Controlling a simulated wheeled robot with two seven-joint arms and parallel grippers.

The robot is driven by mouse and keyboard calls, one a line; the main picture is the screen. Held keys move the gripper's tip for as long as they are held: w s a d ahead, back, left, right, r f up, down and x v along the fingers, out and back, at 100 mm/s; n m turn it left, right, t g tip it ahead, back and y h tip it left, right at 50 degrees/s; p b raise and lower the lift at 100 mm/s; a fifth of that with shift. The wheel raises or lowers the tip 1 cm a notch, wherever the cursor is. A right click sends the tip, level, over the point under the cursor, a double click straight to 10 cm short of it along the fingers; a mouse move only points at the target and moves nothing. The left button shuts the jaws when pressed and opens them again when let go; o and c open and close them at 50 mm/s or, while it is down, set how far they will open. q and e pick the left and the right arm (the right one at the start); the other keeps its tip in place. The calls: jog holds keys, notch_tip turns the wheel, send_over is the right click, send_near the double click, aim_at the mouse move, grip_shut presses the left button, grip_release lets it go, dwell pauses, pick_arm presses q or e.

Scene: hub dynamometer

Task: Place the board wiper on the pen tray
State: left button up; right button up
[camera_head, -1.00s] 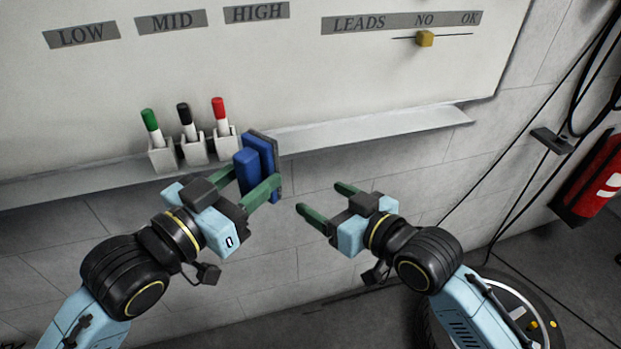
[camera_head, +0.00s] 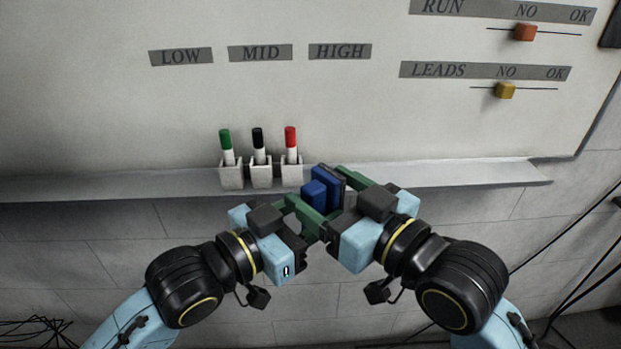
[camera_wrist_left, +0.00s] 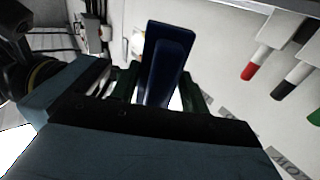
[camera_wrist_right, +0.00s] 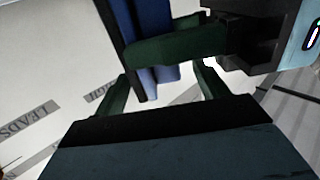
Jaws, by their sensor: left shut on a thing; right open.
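The board wiper (camera_head: 314,194) is a blue block with a dark backing. My left gripper (camera_head: 308,208) is shut on it and holds it in front of the pen tray (camera_head: 450,174), a pale grey ledge under the whiteboard. In the left wrist view the wiper (camera_wrist_left: 168,62) stands between the green fingers. My right gripper (camera_head: 340,196) is open beside the wiper, close to the left gripper. In the right wrist view the wiper's end (camera_wrist_right: 155,85) shows between the right fingers; whether they touch it I cannot tell. The left finger (camera_wrist_right: 175,42) crosses the wiper there.
Green (camera_head: 226,146), black (camera_head: 258,146) and red (camera_head: 291,146) markers stand in white holders on the tray, just left of the wiper. The tray right of my grippers is bare. The whiteboard has labels and orange (camera_head: 525,32) and yellow (camera_head: 505,90) sliders.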

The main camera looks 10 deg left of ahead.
aim_at(312, 182)
jog(key=shift+x, duration=2)
jog(key=shift+c, duration=0.3)
jog(key=c, duration=1)
pick_arm(q)
jog(key=o, duration=1)
jog(key=shift+c, duration=0.2)
pick_arm(e)
jog(key=shift+c, duration=0.2)
pick_arm(q)
jog(key=shift+f, duration=0.1)
